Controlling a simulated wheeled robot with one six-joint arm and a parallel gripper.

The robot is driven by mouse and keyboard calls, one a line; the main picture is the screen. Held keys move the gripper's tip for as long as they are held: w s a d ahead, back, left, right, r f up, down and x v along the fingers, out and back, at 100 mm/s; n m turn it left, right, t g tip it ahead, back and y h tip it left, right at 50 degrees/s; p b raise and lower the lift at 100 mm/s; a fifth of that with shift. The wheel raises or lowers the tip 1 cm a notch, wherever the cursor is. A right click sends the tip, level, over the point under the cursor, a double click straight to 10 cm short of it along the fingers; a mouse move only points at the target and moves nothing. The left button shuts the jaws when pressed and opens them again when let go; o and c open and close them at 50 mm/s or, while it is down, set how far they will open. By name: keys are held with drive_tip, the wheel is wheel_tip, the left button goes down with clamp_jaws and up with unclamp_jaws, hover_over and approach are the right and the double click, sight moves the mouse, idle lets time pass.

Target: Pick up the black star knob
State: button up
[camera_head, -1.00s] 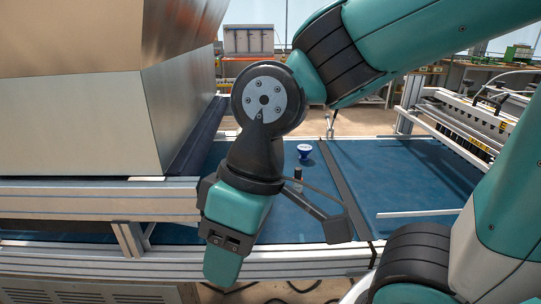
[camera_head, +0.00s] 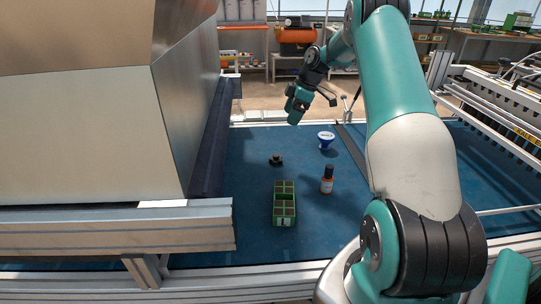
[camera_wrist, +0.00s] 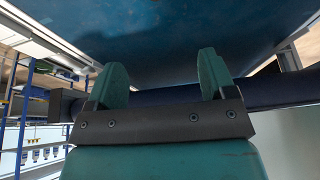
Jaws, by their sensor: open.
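The black star knob (camera_head: 276,160) lies on the blue surface, left of the blue-and-white cup-like piece and behind the green tray. It is small and dark in the head view, and I cannot make it out in the wrist view. My gripper (camera_head: 294,121) is above the far edge of the blue surface, beyond the knob and slightly to its right, apart from it. In the wrist view the two teal fingers of my gripper (camera_wrist: 164,75) stand wide apart with nothing between them.
A green compartment tray (camera_head: 285,220) and an orange bottle with a black cap (camera_head: 327,180) stand nearer. The blue-and-white piece (camera_head: 326,139) is right of the knob. A large metal housing (camera_head: 90,120) bounds the left; a seeder row (camera_head: 500,115) the right. Blue surface (camera_head: 245,185) is clear between.

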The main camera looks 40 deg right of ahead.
drive_tip(key=p, duration=0.3)
approach(276, 155)
drive_tip(key=x, duration=0.5)
drive_tip(key=shift+w+a+r, duration=0.1)
drive_tip(key=shift+w+r, duration=0.05)
drive_tip(key=shift+w, duration=0.1)
drive_tip(key=x, duration=0.1)
drive_tip(key=p+x, duration=0.1)
drive_tip(key=x, duration=0.3)
drive_tip(key=shift+s+f, duration=0.2)
drive_tip(key=shift+s, duration=0.05)
drive_tip(key=shift+c, duration=0.2)
drive_tip(key=c, duration=0.9)
